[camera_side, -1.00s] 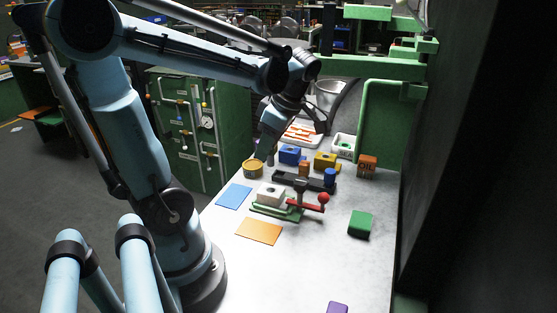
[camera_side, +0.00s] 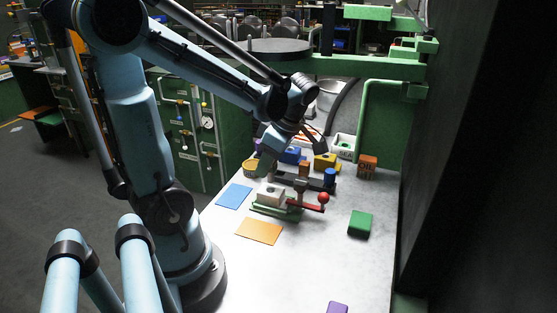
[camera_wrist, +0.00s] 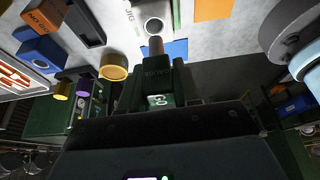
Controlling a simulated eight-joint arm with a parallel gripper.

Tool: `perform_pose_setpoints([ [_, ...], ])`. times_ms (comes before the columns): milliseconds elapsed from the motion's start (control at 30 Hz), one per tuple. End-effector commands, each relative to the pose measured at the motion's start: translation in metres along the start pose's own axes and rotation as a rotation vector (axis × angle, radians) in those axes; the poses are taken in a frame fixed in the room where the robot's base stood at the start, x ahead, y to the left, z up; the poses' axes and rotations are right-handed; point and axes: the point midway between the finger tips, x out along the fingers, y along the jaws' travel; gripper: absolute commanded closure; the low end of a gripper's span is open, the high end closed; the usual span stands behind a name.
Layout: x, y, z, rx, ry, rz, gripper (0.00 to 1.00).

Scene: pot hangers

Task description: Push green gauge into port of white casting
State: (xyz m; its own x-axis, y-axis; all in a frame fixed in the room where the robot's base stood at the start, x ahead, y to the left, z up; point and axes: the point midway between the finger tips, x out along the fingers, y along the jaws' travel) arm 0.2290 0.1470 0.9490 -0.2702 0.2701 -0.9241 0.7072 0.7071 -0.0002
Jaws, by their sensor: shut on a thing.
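The white casting (camera_side: 270,192) sits in a green and red clamp fixture (camera_side: 290,210) on the bench. In the wrist view the casting (camera_wrist: 139,14) is at the top, with its dark round port facing the camera. My gripper (camera_wrist: 157,72) is shut on the green gauge (camera_wrist: 158,99), whose label reads "GO". The gauge's copper-coloured pin points toward the casting, just below the port in the picture. I cannot tell whether the pin touches the casting. In the side view my gripper (camera_side: 269,172) is just above and behind the casting, and the gauge is not clearly visible.
A yellow can (camera_wrist: 114,66) stands close to my gripper. Blue (camera_side: 291,155) and yellow (camera_side: 325,161) blocks and a dark fixture stand behind the casting.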

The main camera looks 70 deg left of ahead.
Motion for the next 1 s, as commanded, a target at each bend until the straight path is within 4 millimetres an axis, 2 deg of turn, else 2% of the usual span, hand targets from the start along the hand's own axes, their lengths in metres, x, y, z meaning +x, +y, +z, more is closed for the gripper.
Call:
perform_pose_setpoints([
  [300,0.0111,-0.0003,0.0044,0.000,0.000,0.000,0.99],
  [1000,0.0113,-0.0004,0.0044,0.000,0.000,0.000,0.99],
])
